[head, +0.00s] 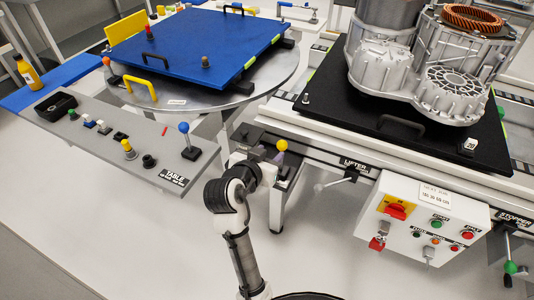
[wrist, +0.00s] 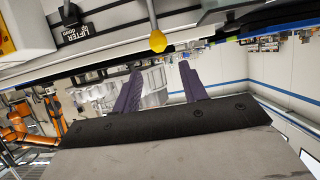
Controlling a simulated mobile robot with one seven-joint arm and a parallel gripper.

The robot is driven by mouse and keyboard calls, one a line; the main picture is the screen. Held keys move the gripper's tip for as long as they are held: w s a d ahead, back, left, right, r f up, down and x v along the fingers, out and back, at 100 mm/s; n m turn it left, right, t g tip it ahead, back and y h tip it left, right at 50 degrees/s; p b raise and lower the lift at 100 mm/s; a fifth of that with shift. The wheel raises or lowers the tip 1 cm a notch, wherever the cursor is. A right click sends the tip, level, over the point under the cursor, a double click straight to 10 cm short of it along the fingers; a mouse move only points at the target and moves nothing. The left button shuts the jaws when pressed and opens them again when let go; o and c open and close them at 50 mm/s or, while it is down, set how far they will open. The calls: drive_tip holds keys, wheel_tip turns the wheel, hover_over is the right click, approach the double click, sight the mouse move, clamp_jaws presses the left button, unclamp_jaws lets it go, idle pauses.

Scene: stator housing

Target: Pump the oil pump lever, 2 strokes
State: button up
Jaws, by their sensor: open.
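A lever with a yellow ball knob (head: 282,145) stands at the near edge of the conveyor frame, left of the lifter label. No readable label names it as the oil pump lever. The yellow knob also shows at the top middle of the wrist view (wrist: 158,41). My gripper (wrist: 160,69) is open, its two purple fingers apart with nothing between them. In the wrist view the knob appears just beyond the fingertips, roughly midway between them; I see no contact. In the head view my wrist is beside the lever, and the fingers are hard to make out.
A lifter lever (head: 334,184) and a control box (head: 425,226) are to the right. A stopper lever with a green knob (head: 510,268) is at far right. A blue-knobbed table lever (head: 184,128) is on the left panel. The stator housing (head: 420,70) sits above on a black plate.

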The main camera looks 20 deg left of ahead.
sight(281, 143)
drive_tip(key=shift+b+x, duration=1.7)
drive_tip(key=shift+x, duration=2.3)
drive_tip(key=shift+w+f, duration=0.25)
drive_tip(key=shift+w, duration=0.15)
drive_tip(key=shift+c, duration=0.4)
drive_tip(key=c, duration=0.6)
drive_tip(key=s+f, duration=0.1)
drive_tip(key=s, duration=0.1)
drive_tip(key=s+f, duration=0.1)
drive_tip(key=s, duration=0.2)
drive_tip(key=s+f+b, duration=0.1)
drive_tip(key=s, duration=0.2)
drive_tip(key=shift+a+f, duration=0.1)
drive_tip(key=shift+f, duration=0.15)
drive_tip(key=shift+c, duration=0.7)
drive_tip(key=shift+r, duration=0.15)
clamp_jaws()
drive_tip(key=shift+r, duration=0.1)
